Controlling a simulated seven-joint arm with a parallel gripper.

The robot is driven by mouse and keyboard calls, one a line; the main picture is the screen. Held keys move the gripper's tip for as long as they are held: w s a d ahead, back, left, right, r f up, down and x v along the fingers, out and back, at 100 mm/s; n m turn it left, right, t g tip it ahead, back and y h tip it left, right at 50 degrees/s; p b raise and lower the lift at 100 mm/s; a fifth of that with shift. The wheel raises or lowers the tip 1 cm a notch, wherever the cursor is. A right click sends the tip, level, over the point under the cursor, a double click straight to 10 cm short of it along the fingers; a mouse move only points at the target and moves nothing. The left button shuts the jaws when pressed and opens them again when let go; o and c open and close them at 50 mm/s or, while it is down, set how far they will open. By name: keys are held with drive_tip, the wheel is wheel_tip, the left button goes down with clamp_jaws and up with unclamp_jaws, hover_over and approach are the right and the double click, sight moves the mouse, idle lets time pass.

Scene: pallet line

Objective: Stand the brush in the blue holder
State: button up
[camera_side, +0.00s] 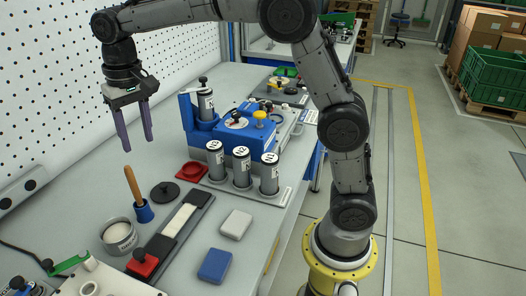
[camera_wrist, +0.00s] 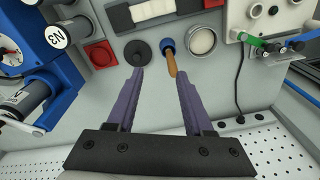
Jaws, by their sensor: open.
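The brush's wooden handle (camera_side: 132,185) sticks up out of the small blue holder (camera_side: 144,212) in the side view, leaning a little to the left. Its lower end is hidden inside the holder. In the wrist view the handle (camera_wrist: 172,63) points towards the camera from the blue holder (camera_wrist: 167,45). My gripper (camera_side: 138,146) is open and empty, pointing down above the handle and apart from it. In the wrist view my gripper (camera_wrist: 161,73) has its purple fingers wide apart, with the handle near the right finger.
A round tin (camera_side: 119,237) stands left of the holder, and a black disc (camera_side: 164,192) lies to its right. Labelled cylinders (camera_side: 242,168) and a blue machine (camera_side: 234,136) stand further right.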

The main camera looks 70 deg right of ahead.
drive_tip(key=s+d+r+n+t, duration=0.1)
drive_tip(key=s+d+r, duration=0.1)
drive_tip(key=s, duration=0.5)
drive_tip(key=s+d+r+n+t, duration=0.1)
drive_tip(key=s+d+r, duration=0.1)
drive_tip(key=s, duration=0.5)
drive_tip(key=s+d+f+n+t, duration=0.1)
drive_tip(key=s+f, duration=0.2)
drive_tip(key=s, duration=0.4)
drive_tip(key=s+d+f+t, duration=0.1)
drive_tip(key=s+f, duration=0.2)
drive_tip(key=s, duration=0.4)
drive_tip(key=shift+d+f+n+t, duration=0.2)
drive_tip(key=shift+d+n+t, duration=0.1)
drive_tip(key=shift+n+t, duration=0.1)
